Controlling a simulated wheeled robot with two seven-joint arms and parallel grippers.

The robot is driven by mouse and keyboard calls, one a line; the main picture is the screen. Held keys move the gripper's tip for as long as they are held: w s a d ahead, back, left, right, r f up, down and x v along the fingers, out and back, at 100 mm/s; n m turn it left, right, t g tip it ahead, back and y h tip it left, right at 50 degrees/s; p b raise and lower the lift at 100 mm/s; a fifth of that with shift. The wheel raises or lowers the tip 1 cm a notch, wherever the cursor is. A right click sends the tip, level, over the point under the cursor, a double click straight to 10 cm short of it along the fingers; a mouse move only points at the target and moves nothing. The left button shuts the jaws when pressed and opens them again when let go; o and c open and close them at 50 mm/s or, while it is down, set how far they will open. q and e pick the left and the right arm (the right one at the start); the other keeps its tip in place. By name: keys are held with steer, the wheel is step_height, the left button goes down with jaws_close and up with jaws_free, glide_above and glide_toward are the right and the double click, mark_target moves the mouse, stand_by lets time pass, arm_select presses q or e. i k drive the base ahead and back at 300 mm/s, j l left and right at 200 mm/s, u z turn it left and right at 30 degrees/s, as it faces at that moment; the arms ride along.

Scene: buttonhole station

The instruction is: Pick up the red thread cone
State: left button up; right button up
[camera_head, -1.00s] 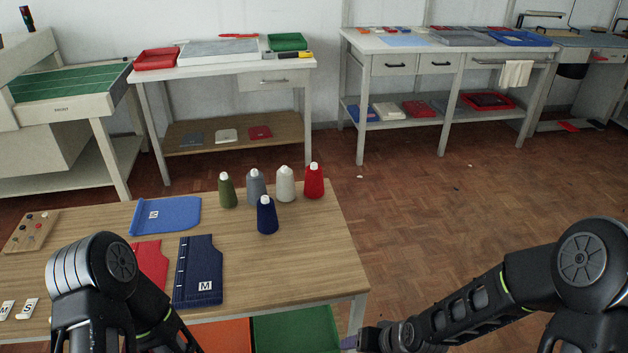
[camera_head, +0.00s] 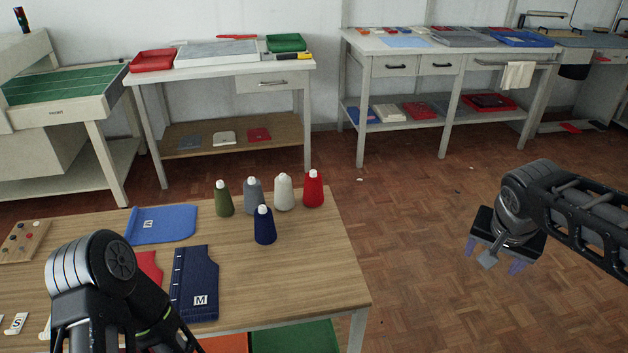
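The red thread cone (camera_head: 313,190) stands upright with a white top near the back right corner of the wooden table (camera_head: 310,265). It is the rightmost of several cones. My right gripper (camera_head: 497,258) hangs in the air to the right of the table, well apart from the red cone. Its two fingers are spread apart with nothing between them. My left arm is at the lower left, in front of the table, and its gripper is not visible.
Beside the red cone stand a white cone (camera_head: 284,192), a grey cone (camera_head: 253,195), a navy cone (camera_head: 264,226) and a green cone (camera_head: 223,200). Folded fabric pieces, blue (camera_head: 165,224) and navy (camera_head: 196,282), lie to the left. The floor right of the table is clear.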

mark_target(313, 191)
steer(key=i, duration=0.35)
steer(key=i+l+u, duration=0.1)
steer(key=l+u, duration=0.15)
steer(key=u, duration=0.15)
steer(key=l+u, duration=0.25)
steer(key=u, duration=0.15)
steer(key=l+u, duration=0.25)
steer(key=u, duration=0.2)
steer(key=i+l, duration=0.05)
